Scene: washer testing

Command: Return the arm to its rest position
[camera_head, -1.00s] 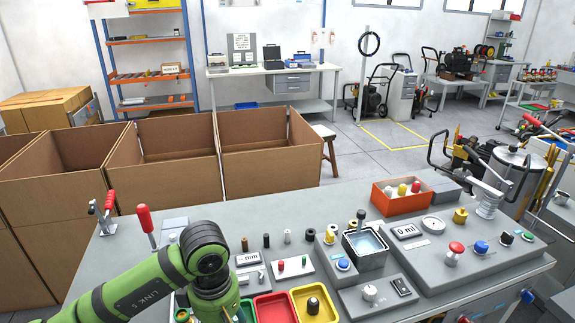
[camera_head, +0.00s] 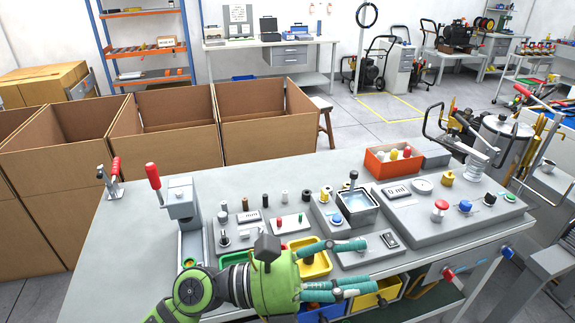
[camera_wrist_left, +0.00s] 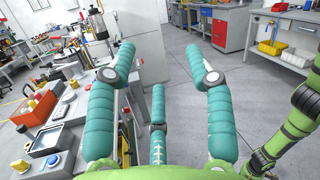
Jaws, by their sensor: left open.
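My left gripper (camera_head: 350,270) has teal fingers on a green arm. In the head view it extends to the right over the front edge of the grey workbench (camera_head: 130,230). Its fingers are spread open with nothing between them. The left wrist view also shows the open fingers (camera_wrist_left: 160,85), with floor and cabinets beyond them. The gripper and arm partly hide the coloured trays at the bench front. A green arm part of mine (camera_wrist_left: 290,130) shows at the right of the wrist view. My right gripper is not in view.
On the bench stand a lever press (camera_head: 182,205), a water-filled square container (camera_head: 356,202), an orange parts box (camera_head: 394,160), a button panel (camera_head: 450,210) and a yellow tray (camera_head: 318,266). Cardboard boxes (camera_head: 165,140) stand behind at the left. Grey floor is open beyond the bench.

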